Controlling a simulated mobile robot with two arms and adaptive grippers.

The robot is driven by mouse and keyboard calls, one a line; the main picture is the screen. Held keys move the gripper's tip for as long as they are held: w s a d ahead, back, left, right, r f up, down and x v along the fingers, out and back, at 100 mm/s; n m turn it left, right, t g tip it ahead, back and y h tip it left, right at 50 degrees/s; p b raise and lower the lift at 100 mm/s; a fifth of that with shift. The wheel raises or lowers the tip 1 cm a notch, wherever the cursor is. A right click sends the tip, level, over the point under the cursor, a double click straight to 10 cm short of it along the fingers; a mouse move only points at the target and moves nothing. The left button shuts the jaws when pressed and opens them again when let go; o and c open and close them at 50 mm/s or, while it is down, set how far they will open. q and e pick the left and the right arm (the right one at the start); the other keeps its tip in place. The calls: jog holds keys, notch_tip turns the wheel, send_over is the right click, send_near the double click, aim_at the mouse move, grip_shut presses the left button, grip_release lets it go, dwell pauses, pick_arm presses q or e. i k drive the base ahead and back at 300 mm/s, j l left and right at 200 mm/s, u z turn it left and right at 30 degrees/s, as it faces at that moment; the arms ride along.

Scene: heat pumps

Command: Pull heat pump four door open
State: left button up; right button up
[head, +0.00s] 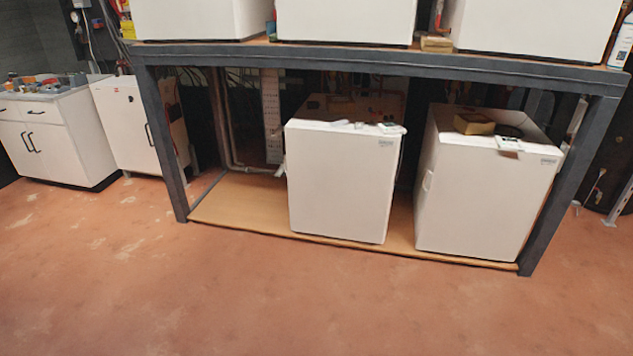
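Several white box-shaped heat pumps are in the head view. Two stand on the low wooden shelf of a dark metal rack: a middle one (338,185) and a right one (480,205). Their front panels look closed. I cannot tell from any readable marking which is number four. Neither of my grippers is in view.
The dark rack (370,62) has legs at left and right, with a bare stretch of wooden lower shelf (235,203) at left. White cabinets (60,140) stand at far left. The reddish floor (290,300) in front is clear. A bottle (622,42) stands top right.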

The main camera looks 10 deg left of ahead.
aim_at(340, 185)
jog(key=i+j, duration=0.35)
jog(key=j, duration=0.15)
jog(key=i+j, duration=0.3)
jog(key=j, duration=0.2)
jog(key=i+j, duration=0.35)
jog(key=j, duration=0.1)
